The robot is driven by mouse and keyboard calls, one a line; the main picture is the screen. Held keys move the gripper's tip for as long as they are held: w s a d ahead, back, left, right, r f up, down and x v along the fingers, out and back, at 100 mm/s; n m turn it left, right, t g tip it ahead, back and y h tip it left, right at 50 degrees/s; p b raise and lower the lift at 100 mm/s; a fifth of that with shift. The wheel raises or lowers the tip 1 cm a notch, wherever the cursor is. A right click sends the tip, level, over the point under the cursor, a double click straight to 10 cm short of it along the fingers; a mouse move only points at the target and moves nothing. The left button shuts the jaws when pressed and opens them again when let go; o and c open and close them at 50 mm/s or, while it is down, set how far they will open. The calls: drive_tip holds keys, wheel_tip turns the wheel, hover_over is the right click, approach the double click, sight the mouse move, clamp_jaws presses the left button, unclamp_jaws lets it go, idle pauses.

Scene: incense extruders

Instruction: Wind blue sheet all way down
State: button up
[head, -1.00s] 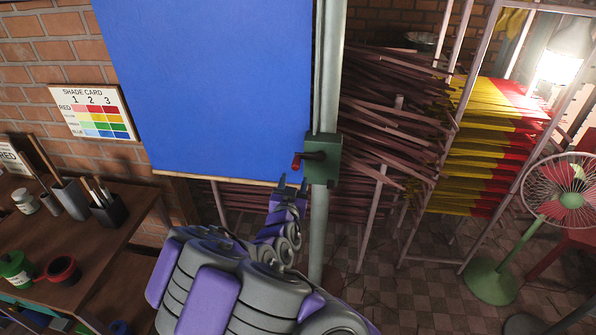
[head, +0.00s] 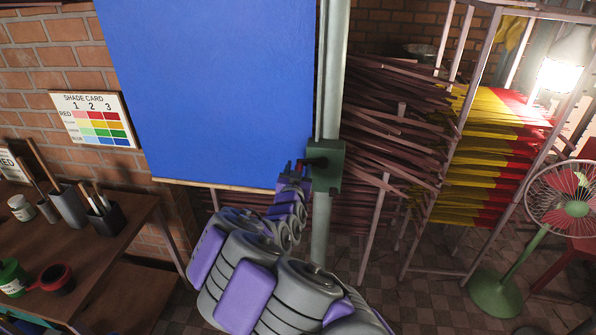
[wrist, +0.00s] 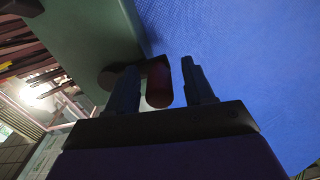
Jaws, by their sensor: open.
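The blue sheet (head: 210,90) hangs in front of the brick wall, with a pale bar (head: 215,185) along its lower edge. To its right, a green winch box (head: 328,166) is fixed on a grey-green post. A crank with a red handle (wrist: 158,82) sticks out of the box. My gripper (wrist: 158,85) is open, with the red handle between its two dark fingers in the wrist view; I cannot tell if they touch it. In the head view, my gripper (head: 297,172) is at the crank and hides part of it.
A wooden bench (head: 125,225) with pots, brushes and cups stands at the left. A shade card (head: 92,118) is on the wall. Racks of dark, yellow and red sticks (head: 490,150) stand behind the post at the right. A fan (head: 570,205) stands at the far right.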

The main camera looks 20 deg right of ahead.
drive_tip(key=shift+w, duration=0.15)
drive_tip(key=shift+d, duration=0.1)
drive_tip(key=shift+c, duration=0.4)
clamp_jaws()
